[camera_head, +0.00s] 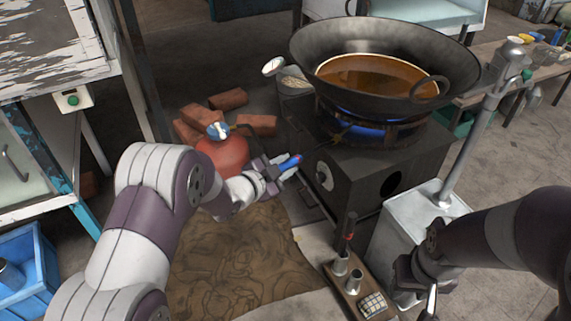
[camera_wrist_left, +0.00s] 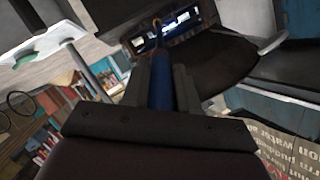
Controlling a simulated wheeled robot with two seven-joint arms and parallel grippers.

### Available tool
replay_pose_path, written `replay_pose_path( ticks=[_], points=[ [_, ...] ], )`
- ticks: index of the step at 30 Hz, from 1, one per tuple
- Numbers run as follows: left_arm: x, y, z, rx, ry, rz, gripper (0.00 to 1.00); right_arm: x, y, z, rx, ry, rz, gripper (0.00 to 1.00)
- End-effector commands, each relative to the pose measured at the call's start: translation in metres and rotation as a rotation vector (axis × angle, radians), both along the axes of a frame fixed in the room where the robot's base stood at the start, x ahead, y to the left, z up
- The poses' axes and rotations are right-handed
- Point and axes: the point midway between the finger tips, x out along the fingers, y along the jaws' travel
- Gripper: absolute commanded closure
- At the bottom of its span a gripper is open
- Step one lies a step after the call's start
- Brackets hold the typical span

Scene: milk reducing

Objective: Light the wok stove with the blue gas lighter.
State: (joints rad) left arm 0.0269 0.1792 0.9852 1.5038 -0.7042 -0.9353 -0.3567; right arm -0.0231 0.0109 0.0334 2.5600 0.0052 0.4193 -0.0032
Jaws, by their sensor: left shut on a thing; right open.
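The wok stove (camera_head: 345,160) is a dark box with a round knob on its front. A large black wok (camera_head: 455,75) with brown liquid sits on its burner, and a blue glow (camera_head: 362,131) shows under the wok. My left gripper (camera_head: 280,168) is shut on the blue gas lighter (camera_head: 291,161), just left of the stove front and apart from it. In the left wrist view the lighter (camera_wrist_left: 161,85) points away between the fingers (camera_wrist_left: 161,95), toward a bright opening. My right gripper (camera_head: 425,285) is open and empty at the lower right, beside the metal box.
A red gas bottle (camera_head: 222,152) and bricks (camera_head: 228,99) stand behind my left arm. A metal box (camera_head: 410,225) with an upright pipe stands right of the stove. A wooden tray (camera_head: 352,300) with metal cups lies in front.

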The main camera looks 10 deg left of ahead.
Motion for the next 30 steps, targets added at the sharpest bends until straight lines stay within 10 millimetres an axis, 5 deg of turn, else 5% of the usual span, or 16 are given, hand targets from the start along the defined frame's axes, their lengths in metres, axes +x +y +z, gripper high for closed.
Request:
replay_pose_path(
  ticks=[18,30],
  points=[
    [-0.072,0.044,0.003,0.000,0.000,0.003,1.00,0.000,0.000,0.032,0.000,0.000,0.000,0.57],
    [-0.081,0.049,0.001,-0.001,0.000,0.001,1.00,0.000,0.000,0.033,0.000,0.000,0.000,0.57]
  ],
)
